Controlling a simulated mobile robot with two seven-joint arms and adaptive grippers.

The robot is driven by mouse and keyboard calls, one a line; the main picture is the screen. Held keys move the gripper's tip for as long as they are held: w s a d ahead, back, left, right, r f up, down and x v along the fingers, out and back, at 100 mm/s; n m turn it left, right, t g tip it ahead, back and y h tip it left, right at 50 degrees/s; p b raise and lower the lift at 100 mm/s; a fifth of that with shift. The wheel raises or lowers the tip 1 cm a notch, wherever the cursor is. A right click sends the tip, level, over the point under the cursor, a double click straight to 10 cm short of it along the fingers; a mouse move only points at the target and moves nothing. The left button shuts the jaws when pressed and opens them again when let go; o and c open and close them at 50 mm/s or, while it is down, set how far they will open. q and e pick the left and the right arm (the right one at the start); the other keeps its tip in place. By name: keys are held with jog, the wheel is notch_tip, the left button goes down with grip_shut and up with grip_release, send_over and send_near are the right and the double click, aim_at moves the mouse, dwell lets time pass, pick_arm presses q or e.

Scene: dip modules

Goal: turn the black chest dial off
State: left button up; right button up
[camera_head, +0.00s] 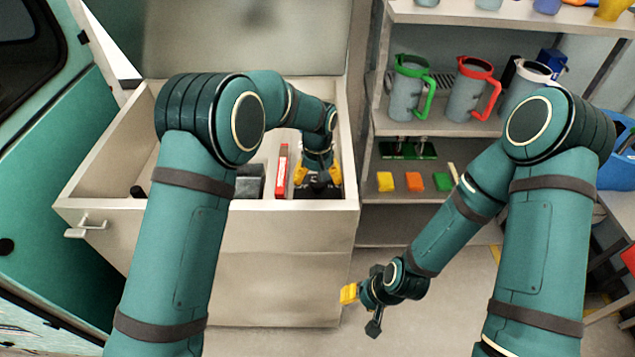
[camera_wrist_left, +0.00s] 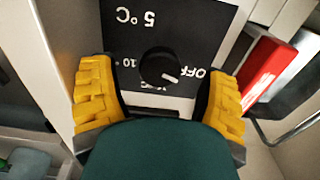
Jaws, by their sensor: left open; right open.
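The black chest dial (camera_wrist_left: 158,67) sits on a black panel (camera_wrist_left: 128,40) marked 5°C, 10, 15 and OFF, upside down in the left wrist view. Its white pointer mark slants to the lower right, close to the OFF lettering. My left gripper (camera_head: 318,178) is open over the panel inside the chest (camera_head: 285,230). Its yellow fingers stand on either side of the dial, with gaps between them and the knob. In the head view the dial is hard to make out beneath the gripper. My right gripper (camera_head: 361,308) is open and empty, low in front of the shelf.
A red box (camera_head: 282,170) and a grey block (camera_head: 250,182) are in the chest beside my left gripper. The chest's lid (camera_head: 250,40) is raised. A shelf to the right holds a green-handled pitcher (camera_head: 405,88), a red-handled pitcher (camera_head: 466,88) and small coloured blocks. Floor is clear around my right gripper.

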aim_at(318, 183)
pick_arm(q)
notch_tip(318, 183, up, 10)
jog(key=shift+r, duration=0.25)
jog(key=shift+s+f, duration=0.1)
dwell(0.5)
